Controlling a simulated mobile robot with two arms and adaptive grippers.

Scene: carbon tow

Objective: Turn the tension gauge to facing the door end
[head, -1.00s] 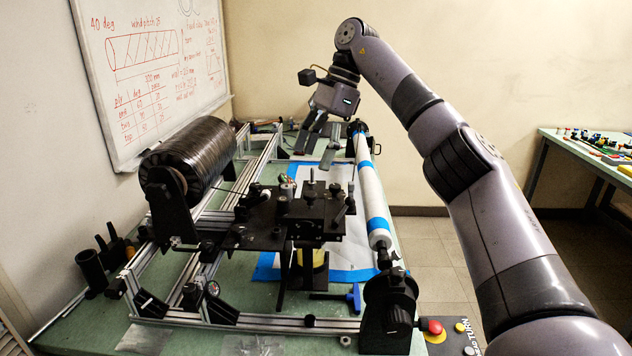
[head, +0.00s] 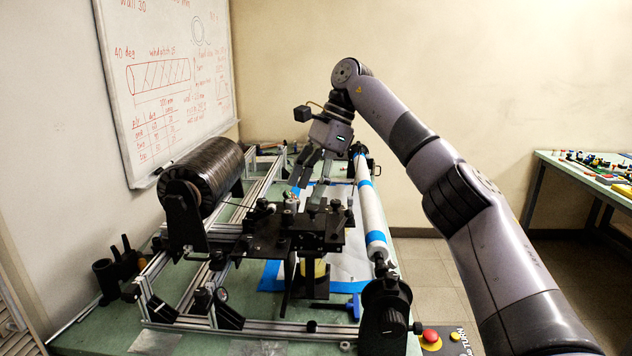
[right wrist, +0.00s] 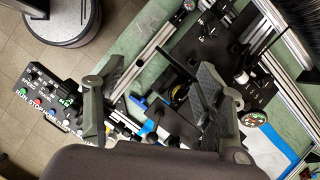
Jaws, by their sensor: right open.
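A small round dial (head: 220,295) stands on the front left of the winding frame; it also shows at the top edge of the right wrist view (right wrist: 188,5). A second round dial (right wrist: 252,119) with a light, coloured face stands by the carriage in the right wrist view. I cannot tell for sure which is the tension gauge. My right gripper (head: 312,178) is open and empty above the far side of the black carriage (head: 325,238). In the right wrist view its fingers (right wrist: 150,85) are spread wide, with the second dial outside them, to the right. My left gripper is out of view.
A black tow spool (head: 215,175) stands left of the carriage. A white mandrel with blue bands (head: 371,215) runs along the right. A control panel (head: 445,340) is at the front right. Posts and knobs rise from the carriage close below my right gripper.

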